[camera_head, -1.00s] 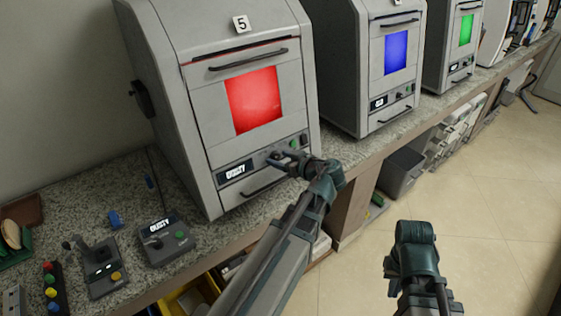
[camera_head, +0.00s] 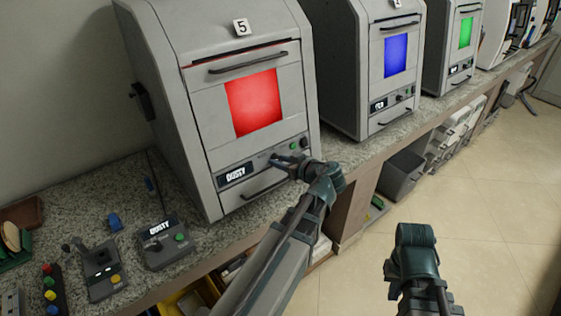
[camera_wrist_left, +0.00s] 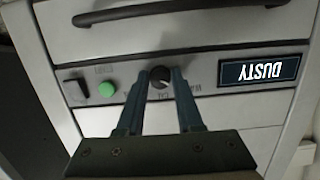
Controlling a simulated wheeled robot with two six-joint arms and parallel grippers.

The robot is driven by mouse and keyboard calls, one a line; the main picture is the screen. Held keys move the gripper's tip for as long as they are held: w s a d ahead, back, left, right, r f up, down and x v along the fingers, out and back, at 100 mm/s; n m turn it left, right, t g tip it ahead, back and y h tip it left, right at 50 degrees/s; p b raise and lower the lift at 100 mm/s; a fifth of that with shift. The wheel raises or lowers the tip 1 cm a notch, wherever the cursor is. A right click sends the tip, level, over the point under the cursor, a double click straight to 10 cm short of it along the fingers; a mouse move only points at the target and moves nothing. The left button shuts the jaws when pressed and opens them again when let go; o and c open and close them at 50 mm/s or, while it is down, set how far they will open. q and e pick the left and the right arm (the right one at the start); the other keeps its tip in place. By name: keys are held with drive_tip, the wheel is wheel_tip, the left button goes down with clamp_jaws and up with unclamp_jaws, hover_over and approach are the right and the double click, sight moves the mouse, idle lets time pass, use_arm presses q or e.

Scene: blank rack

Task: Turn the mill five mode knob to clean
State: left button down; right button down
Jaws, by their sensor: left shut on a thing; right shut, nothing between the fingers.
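Mill five (camera_head: 240,140) is the grey cabinet marked 5, with a red lit window. Its mode knob (camera_wrist_left: 161,76) is a dark round knob with a light pointer mark on the front panel, seen in the left wrist view. My left gripper (camera_wrist_left: 160,78) is shut on the knob, one finger on each side; it also shows at the panel in the head view (camera_head: 277,159). The display (camera_head: 235,173) beside the knob reads DUSTY. The panel lettering is too blurred to read surely. My right gripper is at the bottom right, its fingers out of view; only its wrist shows.
A green button (camera_wrist_left: 107,90) and a dark switch (camera_wrist_left: 75,91) sit on the same panel. A handle (camera_head: 265,186) is below it. A control box (camera_head: 165,243) also reading DUSTY stands on the counter. Other mills line the counter to the right; the floor is clear.

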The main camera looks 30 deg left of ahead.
use_arm(q)
drive_tip(key=m+y+b, duration=0.1)
drive_tip(key=m+b, duration=0.1)
drive_tip(key=m, duration=0.5)
drive_tip(key=m+y+b, duration=0.1)
drive_tip(key=m, duration=0.6)
drive_tip(key=m+g+y+b, duration=0.1)
drive_tip(key=m+b, duration=0.1)
drive_tip(key=m, duration=0.6)
drive_tip(key=shift+f+b, duration=0.1)
drive_tip(key=shift+b, duration=0.2)
drive_tip(key=shift+m+y, duration=0.3)
drive_tip(key=c, duration=0.6)
unclamp_jaws()
drive_tip(key=shift+o, duration=0.2)
